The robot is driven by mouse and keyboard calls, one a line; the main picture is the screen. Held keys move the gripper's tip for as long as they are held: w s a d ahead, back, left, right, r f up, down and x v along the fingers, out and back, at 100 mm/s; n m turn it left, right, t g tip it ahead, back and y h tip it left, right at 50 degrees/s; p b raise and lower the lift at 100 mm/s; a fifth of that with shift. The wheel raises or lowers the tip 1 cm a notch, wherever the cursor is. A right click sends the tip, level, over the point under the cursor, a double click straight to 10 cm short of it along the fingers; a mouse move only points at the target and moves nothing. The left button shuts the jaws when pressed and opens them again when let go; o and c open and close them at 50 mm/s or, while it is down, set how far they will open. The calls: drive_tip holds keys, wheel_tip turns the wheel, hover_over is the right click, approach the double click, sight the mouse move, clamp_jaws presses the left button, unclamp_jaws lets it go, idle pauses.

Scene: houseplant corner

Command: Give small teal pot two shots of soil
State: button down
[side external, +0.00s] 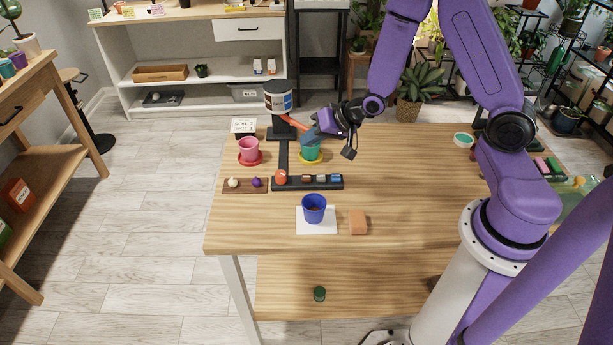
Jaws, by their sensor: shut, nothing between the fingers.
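A small teal pot (313,152) stands upright on a yellow saucer (303,160) near the back of the table. A soil dispenser (279,101) with a banded canister stands on a black post behind it to the left. An orange lever-like part (295,122) slopes from the dispenser toward my gripper (311,135). The pot's inside is hidden.
A pink pot (249,147) on a red saucer (248,160) stands left. A black track (318,183) with a red knob lies in front. A blue pot (314,205) on a white sheet (320,229) and an orange-brown block (358,222) stand nearer.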

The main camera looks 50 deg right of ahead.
sight(310, 177)
drive_tip(key=shift+f, duration=0.1)
drive_tip(key=shift+f, duration=4.3)
drive_tip(key=shift+f, duration=0.2)
drive_tip(key=shift+f, duration=0.25)
drive_tip(key=shift+f, duration=0.5)
drive_tip(key=shift+r, duration=0.95)
drive_tip(key=shift+r, duration=0.1)
drive_tip(key=shift+r, duration=2.4)
